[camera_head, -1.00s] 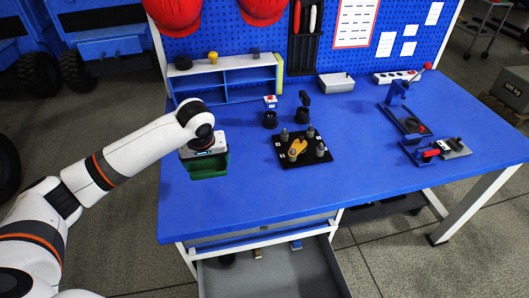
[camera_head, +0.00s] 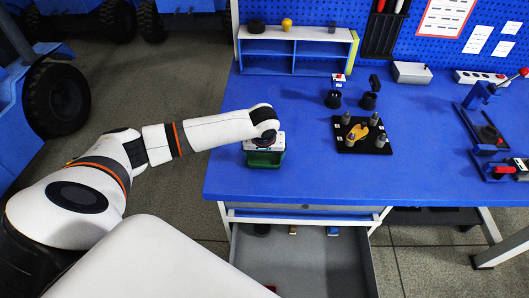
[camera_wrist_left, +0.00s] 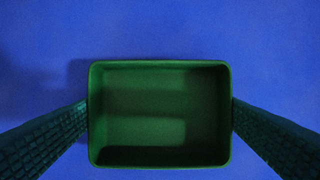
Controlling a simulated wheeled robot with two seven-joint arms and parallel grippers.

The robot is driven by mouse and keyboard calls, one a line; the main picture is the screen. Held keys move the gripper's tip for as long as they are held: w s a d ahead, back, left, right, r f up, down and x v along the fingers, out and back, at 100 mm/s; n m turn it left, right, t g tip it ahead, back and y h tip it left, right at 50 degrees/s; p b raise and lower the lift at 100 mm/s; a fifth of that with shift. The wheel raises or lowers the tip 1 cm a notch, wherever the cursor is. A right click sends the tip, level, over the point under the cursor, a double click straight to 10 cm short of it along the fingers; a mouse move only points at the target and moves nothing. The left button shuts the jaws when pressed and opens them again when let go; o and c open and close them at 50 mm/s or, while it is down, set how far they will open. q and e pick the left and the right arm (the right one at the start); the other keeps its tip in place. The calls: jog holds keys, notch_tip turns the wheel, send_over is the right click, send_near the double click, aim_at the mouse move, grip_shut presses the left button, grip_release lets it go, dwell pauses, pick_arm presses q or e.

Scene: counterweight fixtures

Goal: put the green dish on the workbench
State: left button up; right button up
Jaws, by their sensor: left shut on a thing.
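The green dish (camera_head: 265,160) is a small rectangular open box, held level at the left part of the blue workbench (camera_head: 300,180). My left gripper (camera_head: 264,148) is shut on it from above. In the left wrist view the dish (camera_wrist_left: 160,115) looks empty, with one finger against each short side and blue bench top beneath. A soft shadow lies on the bench to the left of it. I cannot tell whether its underside touches the bench. My right gripper is not in view.
A black plate with pegs (camera_head: 363,137) stands to the right of the dish, with black cups (camera_head: 333,100) behind it. A blue-grey shelf (camera_head: 295,52) stands at the back. An open grey drawer (camera_head: 300,262) juts out below the front edge. Bench around the dish is clear.

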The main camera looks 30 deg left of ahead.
aim_at(264, 164)
pick_arm(q)
jog(key=o, duration=0.9)
jog(key=shift+c, duration=0.2)
jog(key=v, duration=1.2)
jog(key=shift+w+r, duration=0.1)
